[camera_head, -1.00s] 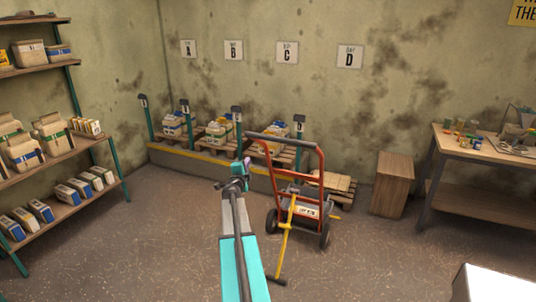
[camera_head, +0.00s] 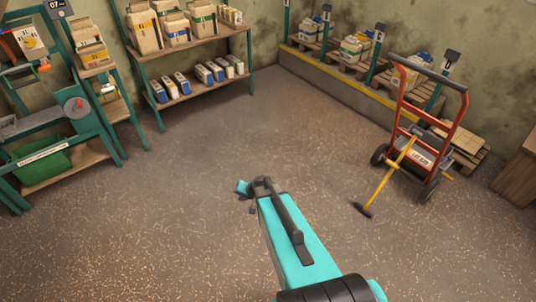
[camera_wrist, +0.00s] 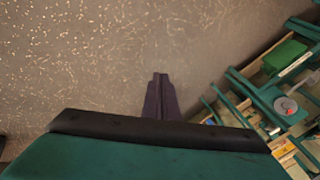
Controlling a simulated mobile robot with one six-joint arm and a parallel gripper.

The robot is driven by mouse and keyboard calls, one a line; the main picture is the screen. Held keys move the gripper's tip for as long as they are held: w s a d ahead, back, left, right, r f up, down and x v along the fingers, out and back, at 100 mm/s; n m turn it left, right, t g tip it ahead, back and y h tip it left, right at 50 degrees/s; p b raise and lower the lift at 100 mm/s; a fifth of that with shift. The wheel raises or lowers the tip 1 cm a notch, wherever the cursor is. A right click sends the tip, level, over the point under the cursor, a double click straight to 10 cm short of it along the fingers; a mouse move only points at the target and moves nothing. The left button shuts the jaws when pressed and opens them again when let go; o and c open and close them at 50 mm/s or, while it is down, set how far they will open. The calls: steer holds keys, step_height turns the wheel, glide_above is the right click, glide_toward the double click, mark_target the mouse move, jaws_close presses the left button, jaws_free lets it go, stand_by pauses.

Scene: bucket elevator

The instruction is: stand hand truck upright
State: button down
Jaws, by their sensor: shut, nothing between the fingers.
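The hand truck (camera_head: 447,138) is at the right in the head view, with a red frame, a black top handle and two dark wheels on the floor. Its frame stands up, tilted somewhat in the picture. A yellow bar (camera_head: 391,178) with a black foot slants from it to the floor at its left. A labelled grey part shows low in the frame. My gripper (camera_head: 242,188) is well left of the hand truck, over bare floor and touching nothing. Its fingers are together and empty in the wrist view (camera_wrist: 160,79). The hand truck is not in the wrist view.
Shelves (camera_head: 190,55) with bags and boxes stand at the back left. A teal bench with a green bin (camera_head: 43,161) is at the far left. A platform with pallets (camera_head: 345,90) runs behind the hand truck. The middle floor is clear.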

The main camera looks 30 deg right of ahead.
steer(key=s+a+f+n+g+y, duration=0.1)
steer(key=s+a+f+n+g, duration=0.25)
steer(key=s+a, duration=0.5)
steer(key=s+a+f+n+g, duration=0.25)
steer(key=s+a+f, duration=0.2)
steer(key=s, duration=0.65)
steer(key=s+a+n+g+h, duration=0.2)
steer(key=s+g, duration=0.4)
steer(key=s, duration=1)
steer(key=shift+s+n+h, duration=0.25)
steer(key=shift+n+h, duration=0.05)
steer(key=shift+n, duration=0.2)
steer(key=shift+s+a+r, duration=0.1)
steer(key=shift+a, duration=0.05)
